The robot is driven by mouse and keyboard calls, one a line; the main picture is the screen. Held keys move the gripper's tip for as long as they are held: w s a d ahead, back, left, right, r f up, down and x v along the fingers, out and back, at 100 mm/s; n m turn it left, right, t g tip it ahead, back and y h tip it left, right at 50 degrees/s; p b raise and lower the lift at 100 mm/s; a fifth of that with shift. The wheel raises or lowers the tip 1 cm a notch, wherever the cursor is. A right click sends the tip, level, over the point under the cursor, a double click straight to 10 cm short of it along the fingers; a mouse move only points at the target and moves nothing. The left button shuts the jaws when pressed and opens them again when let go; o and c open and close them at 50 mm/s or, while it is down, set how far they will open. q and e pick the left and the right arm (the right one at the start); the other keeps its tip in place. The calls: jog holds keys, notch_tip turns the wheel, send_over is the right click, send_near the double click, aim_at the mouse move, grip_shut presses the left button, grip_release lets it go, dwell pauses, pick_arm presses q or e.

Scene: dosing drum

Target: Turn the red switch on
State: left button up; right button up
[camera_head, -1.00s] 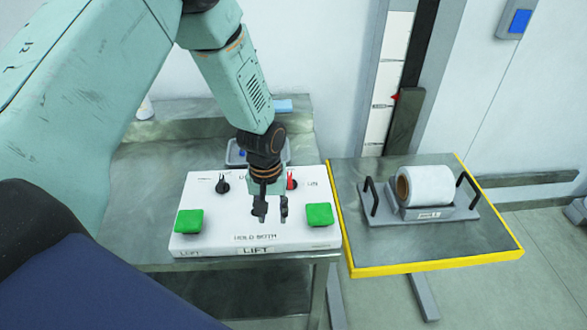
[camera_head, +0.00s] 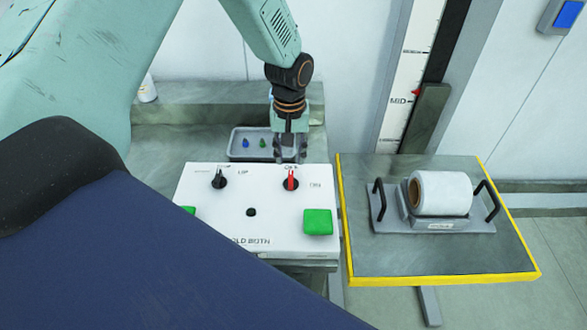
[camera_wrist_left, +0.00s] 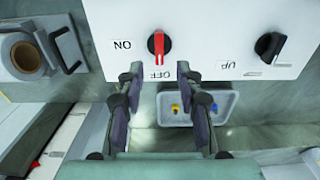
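The red switch (camera_head: 291,180) is a rotary knob with a red pointer on a black base, at the upper right of the white control panel (camera_head: 270,225). In the left wrist view the knob (camera_wrist_left: 158,44) has its red pointer toward the OFF label, with the ON label off to the left. My left gripper (camera_head: 290,150) is just behind the panel's back edge, beyond the switch. In the wrist view its two fingers (camera_wrist_left: 158,75) are apart and empty, on either side of the OFF label and short of the knob. My right gripper is out of view.
A black knob (camera_head: 219,180) and green buttons (camera_head: 318,222) share the panel. A grey tray (camera_head: 240,152) with small coloured pieces lies behind it. A yellow-edged platform (camera_head: 445,277) at right carries a roll (camera_head: 445,192) on a handled base. My dark blue body covers the lower left.

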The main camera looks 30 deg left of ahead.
aim_at(291, 177)
pick_arm(q)
jog(key=f, duration=0.6)
jog(key=shift+w, duration=0.2)
jog(key=shift+s+f, duration=0.45)
jog(key=shift+w+f, duration=0.25)
jog(key=shift+w, duration=0.25)
jog(key=shift+c, duration=0.8)
jog(key=shift+s+r, duration=0.15)
jog(key=shift+s, duration=0.15)
jog(key=c, duration=0.5)
grip_shut()
jog(key=shift+d, duration=0.1)
